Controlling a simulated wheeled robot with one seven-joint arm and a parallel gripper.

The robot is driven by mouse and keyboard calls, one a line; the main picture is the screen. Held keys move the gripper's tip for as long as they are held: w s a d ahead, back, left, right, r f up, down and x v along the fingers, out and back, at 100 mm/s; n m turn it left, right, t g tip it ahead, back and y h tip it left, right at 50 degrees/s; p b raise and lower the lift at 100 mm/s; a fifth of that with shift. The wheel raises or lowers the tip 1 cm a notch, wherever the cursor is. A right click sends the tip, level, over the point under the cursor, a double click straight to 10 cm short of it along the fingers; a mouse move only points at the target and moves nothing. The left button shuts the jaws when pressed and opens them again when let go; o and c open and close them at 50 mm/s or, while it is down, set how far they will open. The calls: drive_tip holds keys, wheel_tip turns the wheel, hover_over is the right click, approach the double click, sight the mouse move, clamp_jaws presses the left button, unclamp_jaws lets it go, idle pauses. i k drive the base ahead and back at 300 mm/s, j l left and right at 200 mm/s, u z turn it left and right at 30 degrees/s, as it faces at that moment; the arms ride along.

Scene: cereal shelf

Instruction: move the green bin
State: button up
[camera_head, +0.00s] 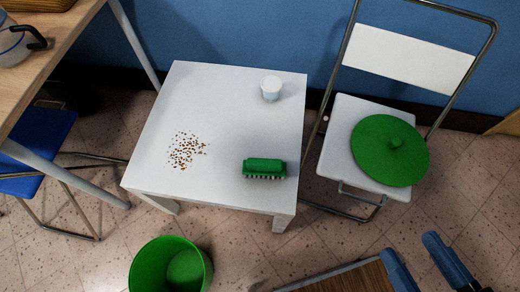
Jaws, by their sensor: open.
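The green bin (143,268) stands on the tiled floor at the lower left, in front of the small white table. Its open top faces up and I see no contents inside. The bottom edge of the picture cuts it off. A round green lid (376,162) with a knob lies on the white folding chair. My gripper (409,247) shows at the lower right as two blue fingers, apart, with nothing visible between them. It is well to the right of the bin and not touching it.
The white table (225,95) holds a green brush (264,168), a white cup (271,88) and scattered brown crumbs (184,150). The folding chair (340,125) stands right of it. A wooden panel (345,280) is at the bottom. A blue stool (35,150) is at left. Floor between bin and panel is clear.

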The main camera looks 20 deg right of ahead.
sight(180, 274)
drive_tip(key=k+l+u, duration=0.1)
drive_tip(key=k+u, duration=0.55)
drive_tip(key=u, duration=0.15)
drive_tip(key=k+j+u, duration=0.15)
drive_tip(key=k+u, duration=0.2)
